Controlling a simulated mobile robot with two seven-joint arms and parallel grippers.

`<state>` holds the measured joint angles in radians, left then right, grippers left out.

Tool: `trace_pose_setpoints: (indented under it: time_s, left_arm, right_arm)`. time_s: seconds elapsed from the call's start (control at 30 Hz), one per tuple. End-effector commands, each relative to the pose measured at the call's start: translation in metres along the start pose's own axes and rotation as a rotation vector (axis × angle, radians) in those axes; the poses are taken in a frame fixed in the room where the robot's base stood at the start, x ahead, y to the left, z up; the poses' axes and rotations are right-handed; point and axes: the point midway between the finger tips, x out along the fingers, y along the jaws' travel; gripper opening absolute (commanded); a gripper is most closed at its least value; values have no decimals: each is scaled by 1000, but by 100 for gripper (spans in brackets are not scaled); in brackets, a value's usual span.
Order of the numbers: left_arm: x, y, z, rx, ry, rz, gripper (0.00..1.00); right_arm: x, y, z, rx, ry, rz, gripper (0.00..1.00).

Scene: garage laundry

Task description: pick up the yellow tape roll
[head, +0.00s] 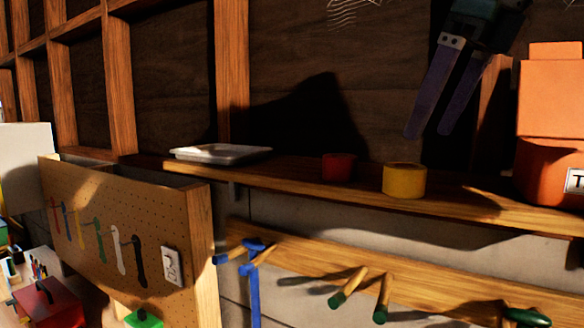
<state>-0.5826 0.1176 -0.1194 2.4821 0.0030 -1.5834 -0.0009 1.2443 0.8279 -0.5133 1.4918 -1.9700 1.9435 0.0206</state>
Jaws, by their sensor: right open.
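The yellow tape roll (404,181) lies flat on the wooden wall shelf (478,203), right of a red roll (338,167). My right gripper (428,134) hangs down from the top of the head view, above and a little right of the yellow roll. Its two long fingers are apart, with nothing between them, and they do not touch the roll. My left gripper is not in view.
A white tray (220,153) sits at the shelf's left end. A large orange container (550,150) stands to the right. Below the shelf is a peg rail (430,285) with several pegs. A pegboard (70,175) with hanging tools is at left.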

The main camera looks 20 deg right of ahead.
Motion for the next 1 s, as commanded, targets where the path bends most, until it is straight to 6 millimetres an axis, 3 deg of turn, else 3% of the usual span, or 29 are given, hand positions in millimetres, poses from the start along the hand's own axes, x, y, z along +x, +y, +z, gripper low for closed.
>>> trace_pose_setpoints:
  time_s: [0.5, 0.83, 1.0]
  left_arm:
    - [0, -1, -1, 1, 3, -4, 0]
    - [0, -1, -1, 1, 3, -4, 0]
    - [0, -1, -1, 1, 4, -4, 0]
  right_arm:
    - [68, 4, 4, -1, -1, 6, 100]
    - [76, 3, 4, -1, -4, 3, 100]
    - [76, 3, 4, -1, -4, 3, 81]
